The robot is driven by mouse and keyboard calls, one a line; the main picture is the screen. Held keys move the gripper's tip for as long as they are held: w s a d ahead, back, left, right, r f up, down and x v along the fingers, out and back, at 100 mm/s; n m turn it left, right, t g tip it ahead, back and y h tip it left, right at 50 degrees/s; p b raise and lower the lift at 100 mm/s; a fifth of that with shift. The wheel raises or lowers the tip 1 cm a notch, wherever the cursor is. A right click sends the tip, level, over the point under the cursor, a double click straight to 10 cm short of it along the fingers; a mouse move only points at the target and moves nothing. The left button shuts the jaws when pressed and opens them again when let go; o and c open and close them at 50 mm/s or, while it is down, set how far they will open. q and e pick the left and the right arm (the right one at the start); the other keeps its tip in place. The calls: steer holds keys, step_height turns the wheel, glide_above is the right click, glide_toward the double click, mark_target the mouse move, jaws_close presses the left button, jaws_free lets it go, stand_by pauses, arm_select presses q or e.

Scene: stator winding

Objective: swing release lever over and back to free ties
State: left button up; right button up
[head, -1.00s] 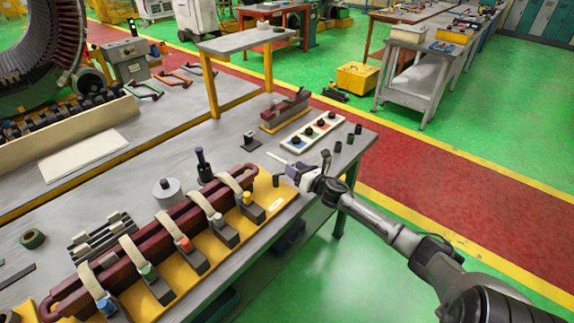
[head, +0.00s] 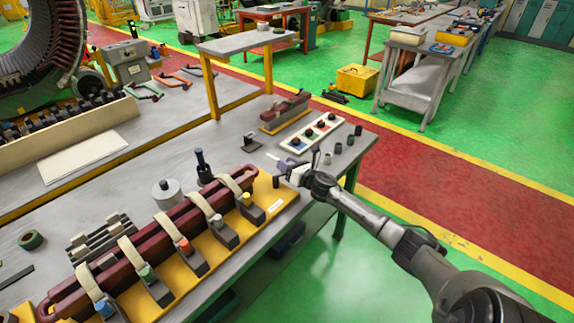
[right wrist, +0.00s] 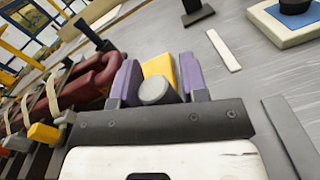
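A dark red coil (head: 150,237) lies along a yellow fixture (head: 266,188), wrapped by several beige ties (head: 167,224). Beside each tie stands a dark block with a coloured knob, such as the yellow knob (head: 247,198). My right gripper (head: 277,162) is low over the fixture's far right end. In the right wrist view its purple fingers (right wrist: 157,78) are apart, with a grey round-ended piece (right wrist: 157,91) and a yellow surface showing between them. That grey piece may be the release lever's end; I cannot tell, nor whether the fingers touch it. My left gripper is out of view.
A white tray with coloured squares and black knobs (head: 318,126) and a dark stand (head: 251,144) lie beyond the gripper. A pale strip (right wrist: 223,50) lies on the grey table. A grey cylinder (head: 167,193) and a dark post (head: 202,166) stand behind the coil.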

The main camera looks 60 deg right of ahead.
steer(key=c, duration=0.6)
steer(key=shift+c, duration=0.2)
steer(key=shift+r, duration=0.1)
steer(key=m+h, duration=0.1)
steer(key=h+p, duration=0.1)
steer(key=s+m+g+h, duration=0.1)
steer(key=h, duration=0.1)
steer(key=shift+a+m, duration=0.3)
steer(key=shift+a, duration=0.05)
steer(key=m+h, duration=0.1)
steer(key=m+g+h+p, duration=0.1)
steer(key=g+h, duration=0.1)
steer(key=shift+s+a+m+h, duration=0.3)
steer(key=shift+s+a+m, duration=0.1)
steer(key=m+g+h, duration=0.1)
steer(key=g, duration=0.1)
steer(key=a+m+g+h+p, duration=0.1)
steer(key=m+g+h, duration=0.1)
steer(key=s+m+g+h, duration=0.1)
steer(key=g, duration=0.1)
steer(key=shift+a+m+h, duration=0.3)
steer(key=shift+a+h, duration=0.05)
steer(key=shift+h, duration=0.05)
steer(key=shift+s+a+m+g+h, duration=0.1)
steer(key=shift+a+m+g+h, duration=0.15)
steer(key=shift+m+g, duration=0.3)
steer(key=shift+s+a+m+g+h, duration=0.1)
steer(key=shift+m+g+h, duration=0.25)
steer(key=shift+g, duration=0.6)
